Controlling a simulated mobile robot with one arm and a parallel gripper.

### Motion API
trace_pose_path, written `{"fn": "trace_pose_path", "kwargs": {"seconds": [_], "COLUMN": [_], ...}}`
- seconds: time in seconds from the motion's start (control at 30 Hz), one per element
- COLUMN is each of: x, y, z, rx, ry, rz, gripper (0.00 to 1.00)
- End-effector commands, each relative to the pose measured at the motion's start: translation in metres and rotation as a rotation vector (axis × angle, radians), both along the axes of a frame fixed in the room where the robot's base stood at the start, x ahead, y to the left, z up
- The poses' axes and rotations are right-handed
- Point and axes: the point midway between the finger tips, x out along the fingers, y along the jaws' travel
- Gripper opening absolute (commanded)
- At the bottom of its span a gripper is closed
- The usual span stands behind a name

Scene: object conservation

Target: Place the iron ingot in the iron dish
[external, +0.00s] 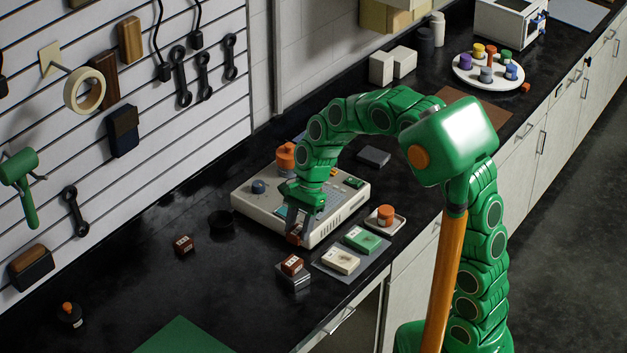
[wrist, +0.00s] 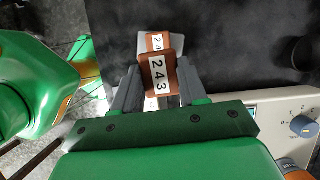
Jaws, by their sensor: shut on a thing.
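My gripper (external: 296,229) is shut on a brown block with a white label reading 243 (wrist: 158,75). It holds the block over the front edge of the beige instrument. Beyond the held block in the wrist view is a second brown labelled block (wrist: 158,41). In the external view this second block (external: 291,264) sits on a grey metallic piece (external: 294,283) on the counter. A black round dish (external: 221,222) stands left of the instrument; its inside is dark. I cannot tell by looks which block is iron, or which piece is the iron dish.
The beige instrument (external: 335,222) carries knobs and an orange jar. A grey tray (external: 327,267) with white and green blocks and a small dish with an orange-lidded jar (external: 385,216) stand right. The left counter is mostly clear.

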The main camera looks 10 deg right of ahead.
Motion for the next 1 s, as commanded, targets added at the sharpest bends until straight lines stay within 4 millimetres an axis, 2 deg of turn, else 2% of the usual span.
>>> {"fn": "trace_pose_path", "kwargs": {"seconds": [0.13, 0.27, 0.8, 1.0], "x": [0.002, 0.014, 0.091, 0.111], "y": [0.001, 0.012, 0.077, 0.092], "z": [0.004, 0.009, 0.039, 0.046], "rx": [0.002, 0.004, 0.009, 0.004], "ry": [0.000, 0.000, -0.001, -0.001], "rz": [-0.002, -0.007, -0.035, -0.044], "gripper": [0.00, 0.00, 0.00, 0.00]}}
